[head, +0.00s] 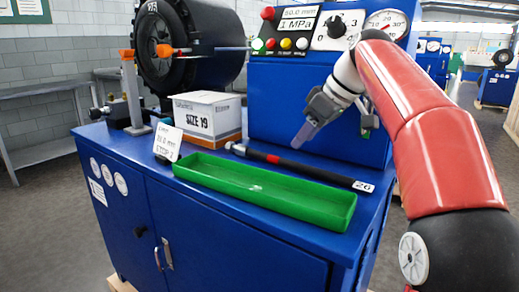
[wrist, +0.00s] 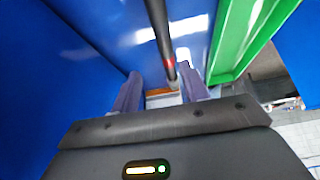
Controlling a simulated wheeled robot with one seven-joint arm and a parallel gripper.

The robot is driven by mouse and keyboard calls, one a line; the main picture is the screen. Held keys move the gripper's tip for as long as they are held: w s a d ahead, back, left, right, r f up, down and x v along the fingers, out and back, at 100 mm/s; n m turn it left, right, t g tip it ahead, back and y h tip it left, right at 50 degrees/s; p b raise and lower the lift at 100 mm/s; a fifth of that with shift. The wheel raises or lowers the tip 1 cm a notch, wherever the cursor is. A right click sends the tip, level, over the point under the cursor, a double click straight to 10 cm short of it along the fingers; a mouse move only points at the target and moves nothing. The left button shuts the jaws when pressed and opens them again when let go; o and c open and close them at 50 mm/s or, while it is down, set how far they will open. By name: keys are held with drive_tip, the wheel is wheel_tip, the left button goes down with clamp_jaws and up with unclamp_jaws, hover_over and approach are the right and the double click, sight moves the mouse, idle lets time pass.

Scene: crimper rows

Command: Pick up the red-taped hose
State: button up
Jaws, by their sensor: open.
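The red-taped hose (head: 310,168) is a black hose with a red tape band and a white tag marked 26 at its right end. It lies on the blue cabinet top behind the green tray (head: 230,187). My gripper (head: 306,136) is open and empty, above the hose in the head view. In the wrist view the hose (wrist: 158,30) runs down from the top edge, its red band close to the gap between the fingers of my gripper (wrist: 160,92). The hose appears apart from the fingers; the exact height gap cannot be told.
A white and brown box marked SIZE 19 (head: 207,118) and a small white card (head: 167,142) stand left of the hose. The blue machine panel (head: 290,100) rises close behind it. The green tray (wrist: 235,45) lies alongside and looks nearly empty.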

sight(287, 160)
drive_tip(key=x, duration=0.4)
drive_tip(key=s+b+x, duration=0.1)
drive_tip(key=x, duration=0.2)
drive_tip(key=shift+w+a, duration=0.1)
drive_tip(key=shift+a, duration=0.35)
drive_tip(key=shift+c, duration=0.3)
clamp_jaws()
